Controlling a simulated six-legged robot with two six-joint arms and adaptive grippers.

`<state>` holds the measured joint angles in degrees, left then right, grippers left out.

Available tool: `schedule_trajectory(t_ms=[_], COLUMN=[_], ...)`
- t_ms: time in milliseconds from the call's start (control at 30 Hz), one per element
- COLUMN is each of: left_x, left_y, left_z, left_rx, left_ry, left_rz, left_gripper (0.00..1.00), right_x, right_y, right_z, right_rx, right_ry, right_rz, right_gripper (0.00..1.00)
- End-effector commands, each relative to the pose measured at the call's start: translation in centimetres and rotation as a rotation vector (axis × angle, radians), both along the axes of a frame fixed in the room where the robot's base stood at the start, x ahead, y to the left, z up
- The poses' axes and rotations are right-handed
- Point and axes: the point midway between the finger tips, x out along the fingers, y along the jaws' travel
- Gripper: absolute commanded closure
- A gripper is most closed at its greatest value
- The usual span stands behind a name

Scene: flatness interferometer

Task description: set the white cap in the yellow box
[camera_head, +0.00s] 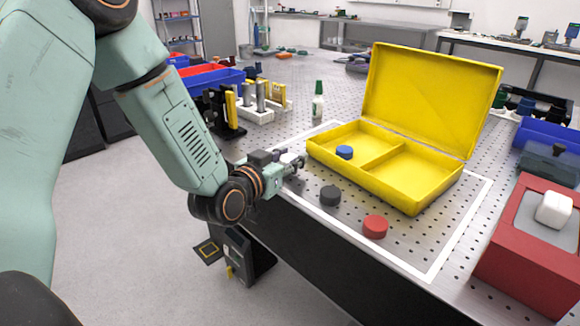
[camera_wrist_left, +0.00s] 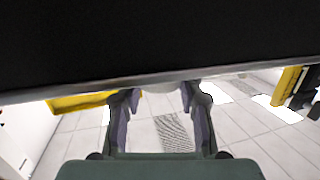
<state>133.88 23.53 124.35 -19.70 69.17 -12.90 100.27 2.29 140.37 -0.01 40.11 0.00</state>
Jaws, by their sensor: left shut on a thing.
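The open yellow box (camera_head: 398,190) lies on the perforated table with its lid raised at the back. A divider splits it into two compartments. A blue cap (camera_head: 344,152) is in the left one; the right one is empty. My left gripper (camera_head: 296,161) is at the table's edge, left of the box and apart from it. It is shut on a small whitish thing, the white cap (camera_wrist_left: 162,87), which shows between the fingertips in the left wrist view and is mostly hidden in the head view. My right gripper is out of view.
A black cap (camera_head: 330,195) and a red cap (camera_head: 375,227) lie in front of the box, inside a white outline. A green-capped bottle (camera_head: 318,103) stands behind my gripper. A red block (camera_head: 520,262) with a white rounded piece (camera_head: 553,209) stands at right.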

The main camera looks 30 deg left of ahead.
Motion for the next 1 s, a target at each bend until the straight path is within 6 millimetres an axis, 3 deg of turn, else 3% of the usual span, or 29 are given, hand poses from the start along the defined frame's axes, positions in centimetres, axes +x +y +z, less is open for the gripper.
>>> schedule_trajectory(t_ms=[100, 467, 500, 767, 1000], left_x=[-0.03, -0.01, -0.02, -0.01, -0.01], left_y=[-0.04, -0.03, -0.03, -0.03, -0.03], left_z=[-1.54, -1.75, -1.79, -1.70, -1.70], left_rx=[0.000, 0.000, 0.000, 0.000, 0.000], left_ry=[0.002, 0.000, 0.000, 0.000, 0.000], left_rz=[-0.001, -0.001, -0.001, -0.001, -0.001], left_gripper=[0.76, 0.76, 0.63, 0.41, 0.41], right_x=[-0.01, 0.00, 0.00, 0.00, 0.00], right_y=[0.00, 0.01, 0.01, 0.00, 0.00], right_z=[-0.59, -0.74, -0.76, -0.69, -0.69], right_rx=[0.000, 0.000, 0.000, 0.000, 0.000], right_ry=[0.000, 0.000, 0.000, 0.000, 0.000], right_rz=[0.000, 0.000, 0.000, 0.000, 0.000], right_gripper=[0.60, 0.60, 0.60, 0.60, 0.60])
